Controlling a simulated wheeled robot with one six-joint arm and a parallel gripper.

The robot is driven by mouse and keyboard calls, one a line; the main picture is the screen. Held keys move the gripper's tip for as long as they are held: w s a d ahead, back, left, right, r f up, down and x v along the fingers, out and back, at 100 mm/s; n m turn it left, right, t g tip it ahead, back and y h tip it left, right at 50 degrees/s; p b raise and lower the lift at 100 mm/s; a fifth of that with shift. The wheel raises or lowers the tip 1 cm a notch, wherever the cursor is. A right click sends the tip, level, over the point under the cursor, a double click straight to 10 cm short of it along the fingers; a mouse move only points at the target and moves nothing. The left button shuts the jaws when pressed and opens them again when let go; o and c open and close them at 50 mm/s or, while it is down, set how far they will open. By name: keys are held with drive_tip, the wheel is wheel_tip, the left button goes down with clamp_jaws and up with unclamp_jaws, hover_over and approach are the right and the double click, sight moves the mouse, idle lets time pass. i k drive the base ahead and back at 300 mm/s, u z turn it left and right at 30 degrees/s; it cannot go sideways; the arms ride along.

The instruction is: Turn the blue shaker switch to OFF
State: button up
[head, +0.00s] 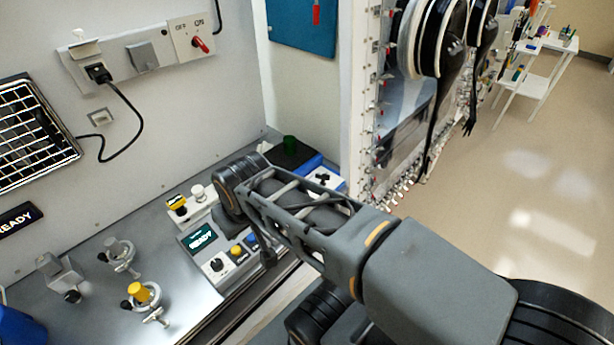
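The blue shaker (332,165) stands at the back right of the bench, beside the white post of the glovebox.
A red wall switch (201,44) marked OFF and ON is above. Valves (143,293) stand at the front left. Black gloves (446,100) hang at the right, over open floor.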

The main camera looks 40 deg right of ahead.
sight(321, 175)
drive_tip(key=u, duration=0.05)
drive_tip(key=k, duration=0.55)
drive_tip(key=z, duration=0.8)
drive_tip(key=i, duration=0.5)
drive_tip(key=u, duration=0.05)
